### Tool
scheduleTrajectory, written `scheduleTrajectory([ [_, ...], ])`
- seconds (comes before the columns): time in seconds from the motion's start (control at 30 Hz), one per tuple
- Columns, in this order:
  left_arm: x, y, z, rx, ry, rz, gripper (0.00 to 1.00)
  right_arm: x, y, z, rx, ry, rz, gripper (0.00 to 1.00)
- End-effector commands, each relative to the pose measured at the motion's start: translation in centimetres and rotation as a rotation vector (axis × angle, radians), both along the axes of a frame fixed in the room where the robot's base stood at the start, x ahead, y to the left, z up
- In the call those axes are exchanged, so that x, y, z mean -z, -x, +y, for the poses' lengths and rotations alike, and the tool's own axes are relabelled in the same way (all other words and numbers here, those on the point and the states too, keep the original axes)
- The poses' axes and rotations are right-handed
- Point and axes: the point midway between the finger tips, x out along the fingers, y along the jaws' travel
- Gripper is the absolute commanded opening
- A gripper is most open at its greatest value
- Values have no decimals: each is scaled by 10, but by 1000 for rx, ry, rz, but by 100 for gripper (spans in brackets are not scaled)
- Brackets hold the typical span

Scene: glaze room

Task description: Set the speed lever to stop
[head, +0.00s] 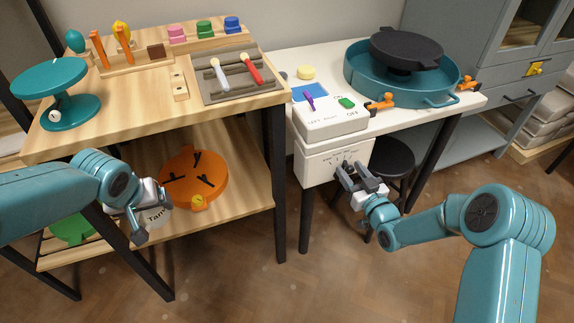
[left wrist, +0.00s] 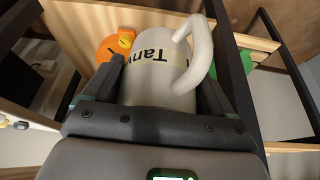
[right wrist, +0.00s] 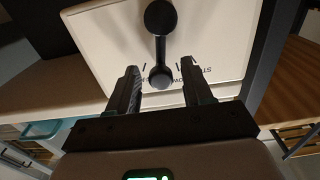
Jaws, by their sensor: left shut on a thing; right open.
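The speed lever (right wrist: 160,45) is a dark rod with round ends on the front of a white control box (head: 315,166). In the right wrist view one round end lies between my open right gripper's fingers (right wrist: 162,90), without clear contact. In the head view my right gripper (head: 358,180) is at the box front and partly hides the lever. Printed marks surround it; part of the lettering, "ST" and "OW", shows upside down. I cannot read the lever's setting. My left gripper (left wrist: 155,90) is shut on a white mug (left wrist: 150,70) labelled "Tanv", low beside the wooden bench.
Above the control box sits a switch box (head: 332,122) with a purple lever (head: 308,101) and a green switch (head: 346,103). A teal basin (head: 405,88) with a dark wheel stands behind. A black stool (head: 393,160) is close behind my right gripper. Bench legs flank the gap.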

Motion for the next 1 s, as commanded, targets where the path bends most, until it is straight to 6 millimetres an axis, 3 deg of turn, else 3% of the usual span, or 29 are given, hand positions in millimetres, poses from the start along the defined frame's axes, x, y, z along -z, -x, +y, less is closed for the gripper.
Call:
scheduleTrajectory([
  [0.37, 1, 0, 0, 0, -1, -2, 45, 0, -10, 4, -1, -1, 1, 50],
  [0.4, 1, 0, 0, 0, -1, -2, 45, 0, -10, 4, -1, -1, 1, 47],
  [0.53, 1, 0, 0, 1, -1, -2, 45, 0, -10, 4, 0, 0, 1, 5],
  [0.57, 1, 0, 0, 1, -1, -2, 45, 0, -10, 4, 0, -1, 1, 0],
  [0.77, 3, 0, 0, 0, 0, -1, 45, 1, -9, 4, 0, 7, -1, 0],
  [1.0, 20, 0, 0, 0, 0, -1, 45, 4, -8, 8, 0, 85, -30, 0],
])
